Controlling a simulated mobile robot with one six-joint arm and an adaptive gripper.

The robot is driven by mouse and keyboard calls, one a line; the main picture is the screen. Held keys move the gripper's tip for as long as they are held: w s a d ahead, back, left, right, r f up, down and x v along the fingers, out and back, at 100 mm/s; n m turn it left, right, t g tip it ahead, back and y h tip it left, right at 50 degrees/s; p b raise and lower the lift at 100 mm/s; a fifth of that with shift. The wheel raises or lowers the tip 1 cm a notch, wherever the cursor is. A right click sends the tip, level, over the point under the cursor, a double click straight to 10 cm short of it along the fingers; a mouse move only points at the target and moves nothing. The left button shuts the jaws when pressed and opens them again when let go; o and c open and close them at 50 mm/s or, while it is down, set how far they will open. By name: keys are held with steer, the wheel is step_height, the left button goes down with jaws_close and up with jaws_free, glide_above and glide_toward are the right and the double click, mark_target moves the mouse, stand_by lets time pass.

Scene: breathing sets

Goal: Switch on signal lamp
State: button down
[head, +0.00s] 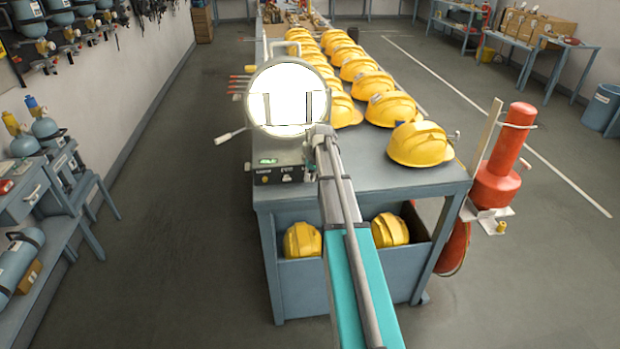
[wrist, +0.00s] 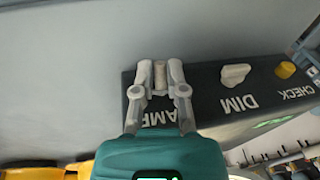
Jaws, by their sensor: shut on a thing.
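The signal lamp (head: 272,98) stands on the near left end of the blue-grey bench, its round face glowing bright white. Its dark control panel (head: 262,179) is below, with a small green display lit. In the wrist view the panel (wrist: 205,108) carries a lamp knob (wrist: 160,74), a white DIM knob (wrist: 235,74) and a yellow CHECK button (wrist: 286,69). My gripper (wrist: 160,80) is shut on the pale lamp knob, one finger on each side. My gripper partly covers the lamp label. In the head view my arm reaches to the lamp's right side.
Several yellow helmets (head: 419,145) stand in rows on the bench (head: 375,183) right of the lamp, with more on its lower shelf. A red cylinder (head: 502,165) is at the bench's right side. Blue cylinders (head: 47,125) stand at left. The floor between is clear.

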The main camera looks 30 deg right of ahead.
steer(key=c, duration=0.7)
jaws_free()
